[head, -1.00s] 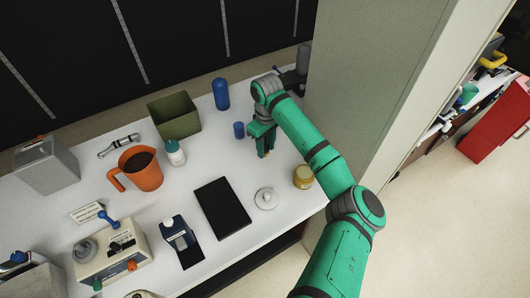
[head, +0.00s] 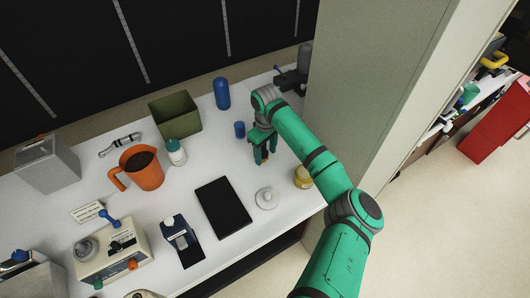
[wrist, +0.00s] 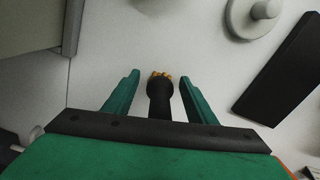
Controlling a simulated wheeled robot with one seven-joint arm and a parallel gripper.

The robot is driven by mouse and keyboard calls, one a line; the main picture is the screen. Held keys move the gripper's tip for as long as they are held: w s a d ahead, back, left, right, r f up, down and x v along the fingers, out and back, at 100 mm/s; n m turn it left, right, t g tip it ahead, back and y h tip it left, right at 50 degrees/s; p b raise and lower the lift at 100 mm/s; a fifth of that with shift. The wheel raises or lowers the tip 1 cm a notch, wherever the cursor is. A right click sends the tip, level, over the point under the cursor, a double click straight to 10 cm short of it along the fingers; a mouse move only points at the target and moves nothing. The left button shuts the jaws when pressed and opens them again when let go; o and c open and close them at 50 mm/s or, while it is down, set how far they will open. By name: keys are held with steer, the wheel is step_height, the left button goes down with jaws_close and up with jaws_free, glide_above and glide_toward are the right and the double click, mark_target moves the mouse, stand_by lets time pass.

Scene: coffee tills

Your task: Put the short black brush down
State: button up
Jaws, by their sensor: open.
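The short black brush (wrist: 160,102) shows in the wrist view between the two fingers of my gripper (wrist: 160,92). It has a black handle and yellowish bristles at its far end. The green fingers are spread, with a gap on each side of the brush, so my gripper is open. In the head view my gripper (head: 264,160) is low over the right part of the white counter (head: 225,158). There the brush cannot be made out clearly behind the fingers. Its near end is hidden in the wrist view, and I cannot tell whether it stands or lies.
A small blue cup (head: 239,129) and a blue cylinder (head: 222,94) stand left of my gripper. A yellow-lidded jar (head: 303,177), a white round lid (head: 266,198) and a black pad (head: 223,207) are nearer the front. A tall grey panel (head: 365,90) bounds the right.

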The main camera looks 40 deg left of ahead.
mark_target(266, 154)
step_height(266, 154, up, 12)
steer(key=shift+r, duration=0.15)
stand_by(0.4)
stand_by(0.4)
